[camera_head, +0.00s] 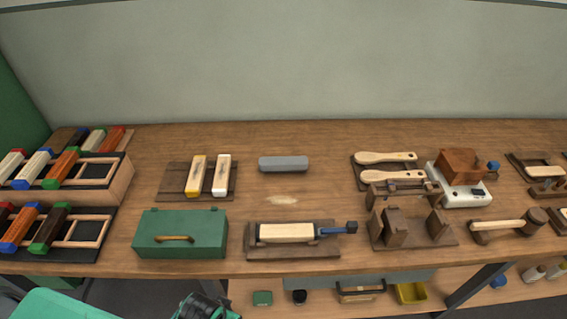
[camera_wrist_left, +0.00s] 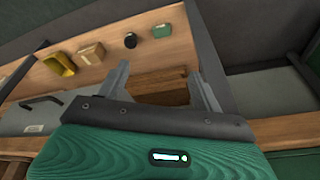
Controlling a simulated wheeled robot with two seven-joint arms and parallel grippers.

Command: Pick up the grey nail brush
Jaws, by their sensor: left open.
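The grey nail brush (camera_head: 283,163) looks like a rounded grey block lying lengthwise on the wooden bench, behind the middle, in the head view. Its bristles cannot be made out. It stands apart from the other things and nothing touches it. My left gripper shows in the left wrist view (camera_wrist_left: 163,82) with its two grey fingers spread and nothing between them. In the head view, part of my left arm shows at the bottom edge, in front of the bench and well away from the brush. The brush is not visible in the left wrist view. My right gripper is not in view.
A green toolbox (camera_head: 180,234) and a clamped block on a board (camera_head: 290,254) stand at the bench's front edge. Two brushes lie on a board (camera_head: 170,182) left of the grey one. Wooden paddles (camera_head: 385,157) lie right. A lower shelf holds a yellow bin (camera_head: 411,293).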

